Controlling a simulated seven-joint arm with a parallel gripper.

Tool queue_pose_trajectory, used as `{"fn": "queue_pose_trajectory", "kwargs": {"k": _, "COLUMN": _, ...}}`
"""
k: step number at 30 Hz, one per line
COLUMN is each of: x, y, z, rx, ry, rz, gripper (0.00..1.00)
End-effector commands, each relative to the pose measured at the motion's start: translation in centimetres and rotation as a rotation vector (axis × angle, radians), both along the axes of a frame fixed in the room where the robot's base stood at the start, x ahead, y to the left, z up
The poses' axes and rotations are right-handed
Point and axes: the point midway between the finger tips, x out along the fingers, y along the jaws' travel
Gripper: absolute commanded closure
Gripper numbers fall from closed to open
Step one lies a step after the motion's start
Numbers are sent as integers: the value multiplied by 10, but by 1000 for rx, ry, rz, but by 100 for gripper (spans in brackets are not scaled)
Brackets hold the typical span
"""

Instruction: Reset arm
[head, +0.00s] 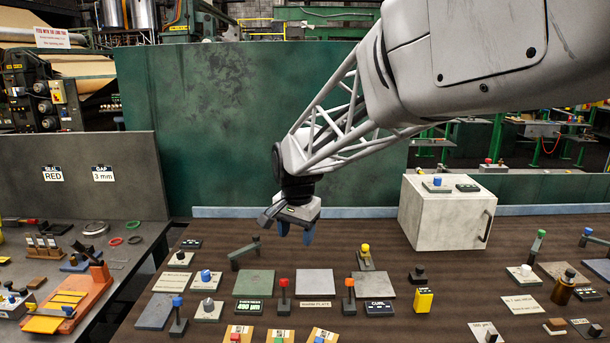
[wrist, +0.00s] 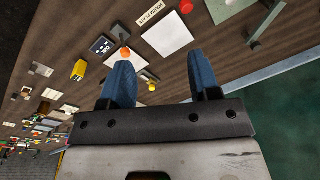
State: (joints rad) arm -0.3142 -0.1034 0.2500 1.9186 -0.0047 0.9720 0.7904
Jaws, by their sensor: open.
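My gripper (head: 296,228) hangs from my arm above the back part of the brown bench (head: 340,250), in front of the green panel. Its two blue fingers point down and nothing is between them. In the wrist view my gripper (wrist: 165,88) shows both blue fingers wide apart and empty. The bench top with small plates and colored knobs lies beyond the fingertips, and no object touches them.
A white box (head: 440,212) with a handle stands right of my gripper. Below are a red-knobbed post (head: 284,290), an orange-knobbed post (head: 348,290), a yellow block (head: 423,300) and flat plates. A green panel (head: 240,120) stands behind.

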Motion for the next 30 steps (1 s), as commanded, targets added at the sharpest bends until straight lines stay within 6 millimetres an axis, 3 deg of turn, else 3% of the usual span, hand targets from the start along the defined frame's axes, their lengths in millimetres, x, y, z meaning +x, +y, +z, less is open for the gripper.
{"fn": "queue_pose_trajectory", "kwargs": {"k": 3, "x": -28, "y": -30, "z": 10, "rx": -4, "ry": -15, "rz": 35, "gripper": 43}}
{"fn": "queue_pose_trajectory", "kwargs": {"k": 12, "x": -99, "y": -92, "z": 23, "rx": -20, "ry": -49, "rz": 138, "gripper": 43}}
{"fn": "queue_pose_trajectory", "kwargs": {"k": 20, "x": -165, "y": -136, "z": 23, "rx": -40, "ry": -75, "rz": 225, "gripper": 43}}
{"fn": "queue_pose_trajectory", "kwargs": {"k": 30, "x": -253, "y": -180, "z": 8, "rx": -75, "ry": -109, "rz": 340, "gripper": 43}}
